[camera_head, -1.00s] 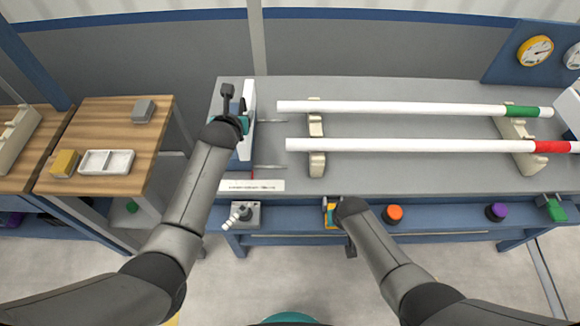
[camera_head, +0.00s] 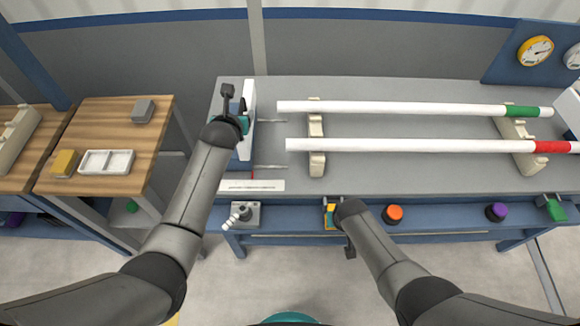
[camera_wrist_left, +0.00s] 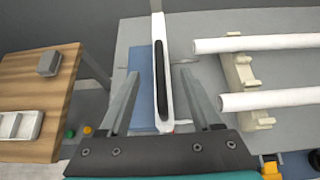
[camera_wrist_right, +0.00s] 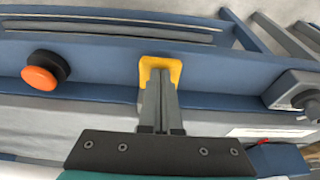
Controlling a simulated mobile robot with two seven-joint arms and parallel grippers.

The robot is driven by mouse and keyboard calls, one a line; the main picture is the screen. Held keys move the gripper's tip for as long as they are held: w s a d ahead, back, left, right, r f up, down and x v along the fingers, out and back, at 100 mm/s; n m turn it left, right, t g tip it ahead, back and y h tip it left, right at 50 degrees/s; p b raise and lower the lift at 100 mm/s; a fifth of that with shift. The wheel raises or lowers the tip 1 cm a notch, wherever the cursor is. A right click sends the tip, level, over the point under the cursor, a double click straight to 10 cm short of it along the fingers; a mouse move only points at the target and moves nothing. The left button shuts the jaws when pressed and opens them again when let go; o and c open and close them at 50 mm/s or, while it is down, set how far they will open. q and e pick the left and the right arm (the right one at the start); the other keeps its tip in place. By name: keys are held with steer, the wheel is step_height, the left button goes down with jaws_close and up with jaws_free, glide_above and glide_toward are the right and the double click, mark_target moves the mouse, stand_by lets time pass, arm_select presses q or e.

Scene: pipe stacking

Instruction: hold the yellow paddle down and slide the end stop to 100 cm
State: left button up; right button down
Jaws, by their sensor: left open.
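The end stop is an upright white plate with a dark slot (camera_wrist_left: 162,80) on a blue block. It stands at the left end of the bench, also seen in the head view (camera_head: 249,100). My left gripper (camera_wrist_left: 159,74) is open, with one finger on either side of the plate and gaps visible. The yellow paddle (camera_wrist_right: 161,68) sits on the bench's blue front rail. My right gripper (camera_wrist_right: 160,84) has its fingers together with the tips at the paddle, hiding part of it. A white scale strip (camera_head: 252,186) with a red pointer is too small to read.
Two white pipes, one green-ended (camera_head: 400,108) and one red-ended (camera_head: 420,146), rest on cream stands right of the end stop. A lever box (camera_head: 241,215) and orange (camera_head: 394,214) and purple (camera_head: 496,211) buttons sit along the front rail. A wooden table (camera_head: 110,180) is at left.

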step_height(320, 180, up, 10)
stand_by(1.1)
steer(key=shift+s+f, duration=0.1)
stand_by(0.3)
